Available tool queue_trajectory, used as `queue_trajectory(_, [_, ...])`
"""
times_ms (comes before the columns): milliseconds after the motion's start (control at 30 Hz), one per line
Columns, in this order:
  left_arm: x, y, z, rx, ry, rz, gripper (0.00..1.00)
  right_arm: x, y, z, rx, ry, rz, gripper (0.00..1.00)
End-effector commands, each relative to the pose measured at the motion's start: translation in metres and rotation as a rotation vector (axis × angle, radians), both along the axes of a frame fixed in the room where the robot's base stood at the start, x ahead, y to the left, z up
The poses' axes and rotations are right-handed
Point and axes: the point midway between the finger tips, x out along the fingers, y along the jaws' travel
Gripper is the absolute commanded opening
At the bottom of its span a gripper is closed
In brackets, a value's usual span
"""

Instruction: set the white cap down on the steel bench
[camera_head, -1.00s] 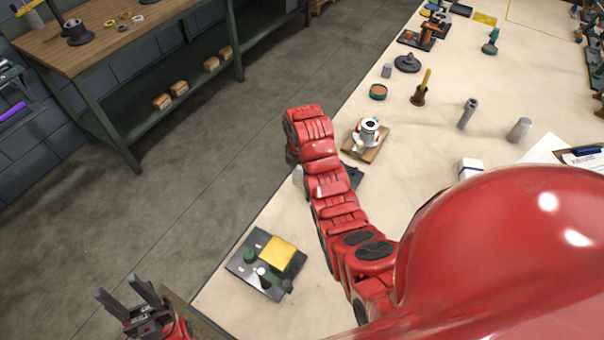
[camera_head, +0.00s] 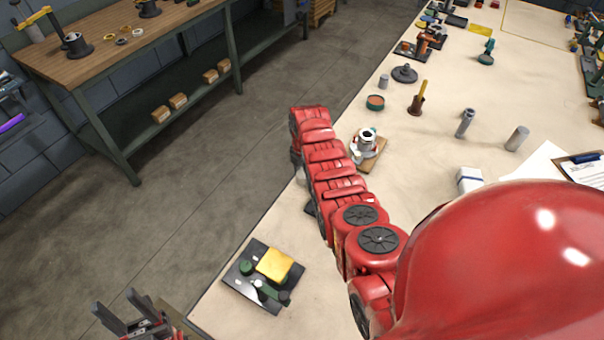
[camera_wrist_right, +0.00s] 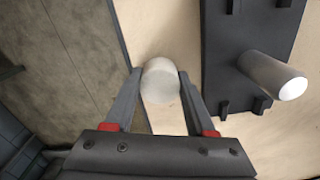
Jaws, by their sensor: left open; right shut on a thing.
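The white cap (camera_wrist_right: 160,82) is a short round pale piece between the two fingers of my right gripper (camera_wrist_right: 158,78), which is shut on it. In the head view a pale bit of the cap (camera_head: 300,177) shows at the left side of my right arm; the fingers are hidden behind the arm. The cap is over the pale bench top (camera_wrist_right: 165,25), close to its left edge. Whether it touches the surface I cannot tell. My left gripper (camera_head: 116,306) is open and empty at the lower left, beyond the bench edge.
A dark fixture (camera_wrist_right: 245,70) with a pale cylinder (camera_wrist_right: 272,75) lies right of the cap. A black plate (camera_head: 243,290) with a yellow block sits near the front. A wooden board (camera_head: 376,156) with a white part stands behind my arm. Bare bench lies between.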

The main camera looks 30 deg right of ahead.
Motion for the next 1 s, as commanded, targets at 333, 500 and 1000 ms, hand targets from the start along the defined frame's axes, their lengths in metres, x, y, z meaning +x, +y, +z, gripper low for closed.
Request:
queue_trajectory(333, [0.0,0.0,0.001,0.0,0.0,0.0,0.5,-0.001,0.0,-0.009,0.0,0.002,0.001,0.04])
queue_trajectory(500, [0.0,0.0,-0.001,0.0,0.0,0.0,0.5,-0.001,0.0,-0.011,0.0,0.002,0.001,0.04])
queue_trajectory(1000, [0.0,0.0,-0.002,0.0,0.0,0.0,0.5,-0.002,0.001,-0.013,0.0,0.003,0.001,0.85])
